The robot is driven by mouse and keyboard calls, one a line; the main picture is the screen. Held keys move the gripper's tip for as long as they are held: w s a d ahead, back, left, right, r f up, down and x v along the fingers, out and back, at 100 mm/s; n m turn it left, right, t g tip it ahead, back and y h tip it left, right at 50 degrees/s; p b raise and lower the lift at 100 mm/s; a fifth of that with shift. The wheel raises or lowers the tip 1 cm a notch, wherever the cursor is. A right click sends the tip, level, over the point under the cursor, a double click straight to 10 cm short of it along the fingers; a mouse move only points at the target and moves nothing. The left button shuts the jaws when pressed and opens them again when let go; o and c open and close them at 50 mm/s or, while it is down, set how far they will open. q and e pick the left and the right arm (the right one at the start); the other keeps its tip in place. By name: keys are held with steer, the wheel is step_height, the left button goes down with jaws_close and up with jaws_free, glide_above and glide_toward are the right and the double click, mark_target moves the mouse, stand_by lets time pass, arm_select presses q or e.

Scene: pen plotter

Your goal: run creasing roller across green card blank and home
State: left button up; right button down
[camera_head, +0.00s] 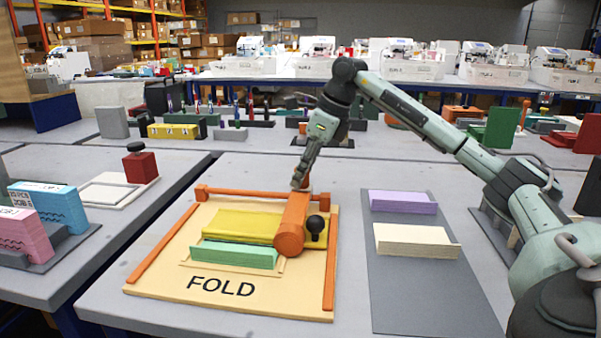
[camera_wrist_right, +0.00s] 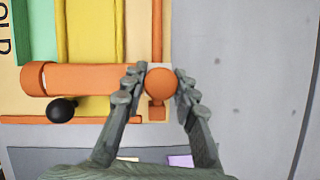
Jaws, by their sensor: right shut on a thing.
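A tan fold board (camera_head: 160,280) marked FOLD lies on the grey table. The folded green card blank (camera_head: 238,255) lies on its near part, with a yellow block (camera_head: 232,226) behind it. The orange creasing roller (camera_head: 293,226) lies across the board at the right end of the card and the yellow block. A black knob (camera_head: 316,226) is on its right side. My right gripper (camera_head: 300,182) is at the roller's far end. In the right wrist view its fingers are shut around the roller's round orange knob (camera_wrist_right: 161,81). My left gripper is not in view.
Orange rails (camera_head: 160,246) edge the board. To its right, a grey mat (camera_head: 412,290) holds purple (camera_head: 402,203) and cream (camera_head: 415,241) folded cards; its near part is bare.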

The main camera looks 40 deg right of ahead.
steer(key=shift+s+d+f, duration=0.1)
steer(key=c, duration=1.2)
jaws_free()
steer(key=shift+r, duration=0.2)
steer(key=v, duration=1.2)
steer(key=shift+f, duration=0.1)
